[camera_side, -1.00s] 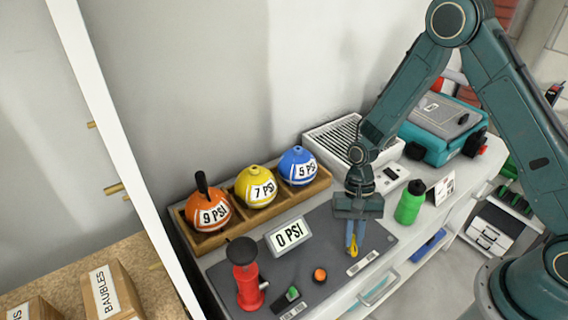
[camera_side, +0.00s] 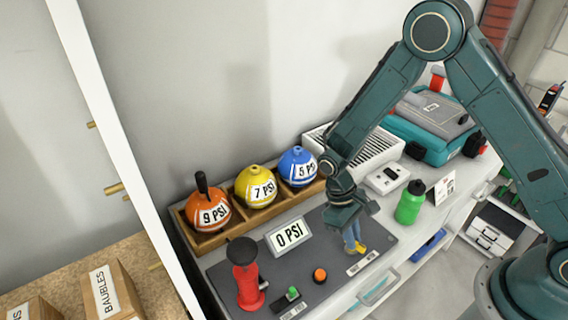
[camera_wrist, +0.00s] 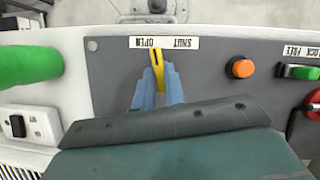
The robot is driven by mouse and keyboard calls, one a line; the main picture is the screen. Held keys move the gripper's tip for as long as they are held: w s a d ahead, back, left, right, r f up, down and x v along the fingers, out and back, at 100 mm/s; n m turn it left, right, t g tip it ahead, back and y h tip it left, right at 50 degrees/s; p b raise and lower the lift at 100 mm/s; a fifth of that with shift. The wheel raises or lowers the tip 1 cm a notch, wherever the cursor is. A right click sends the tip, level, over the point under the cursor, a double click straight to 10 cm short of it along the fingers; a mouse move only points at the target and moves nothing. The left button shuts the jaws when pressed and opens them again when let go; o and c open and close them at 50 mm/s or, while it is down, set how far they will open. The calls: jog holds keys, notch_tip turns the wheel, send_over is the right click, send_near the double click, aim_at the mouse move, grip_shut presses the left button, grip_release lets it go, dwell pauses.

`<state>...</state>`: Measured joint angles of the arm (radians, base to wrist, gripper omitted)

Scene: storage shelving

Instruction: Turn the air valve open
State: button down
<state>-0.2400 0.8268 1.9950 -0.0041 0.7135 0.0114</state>
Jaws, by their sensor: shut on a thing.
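The air valve's yellow handle (camera_side: 360,248) sits at the front right of the dark grey panel (camera_side: 318,262). In the wrist view the handle (camera_wrist: 157,58) points up toward a white label (camera_wrist: 164,42) with the words OPEN and SHUT upside down. My gripper (camera_side: 352,240) is tilted and its blue fingers are shut on the handle from above. In the wrist view the fingers (camera_wrist: 157,88) stand on both sides of it, hiding its lower part. A display (camera_side: 289,235) on the panel reads 0 PSI.
An orange button (camera_side: 320,275), a green switch (camera_side: 292,293) and a red pump-like device (camera_side: 247,280) stand left of the valve. A wooden tray (camera_side: 208,243) of labelled balls lies behind. A green bottle (camera_side: 409,204) stands to the right.

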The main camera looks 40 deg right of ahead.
jog(key=n+h, duration=0.1)
jog(key=n, duration=0.2)
jog(key=n+t+h, duration=0.1)
jog(key=n, duration=0.2)
jog(key=shift+a, duration=0.2)
jog(key=shift+n, duration=0.3)
jog(key=c, duration=1.5)
grip_release()
jog(key=shift+o, duration=0.2)
jog(key=v, duration=1.3)
jog(key=shift+a+r, duration=0.25)
jog(key=shift+r, duration=0.15)
jog(key=shift+s, duration=0.15)
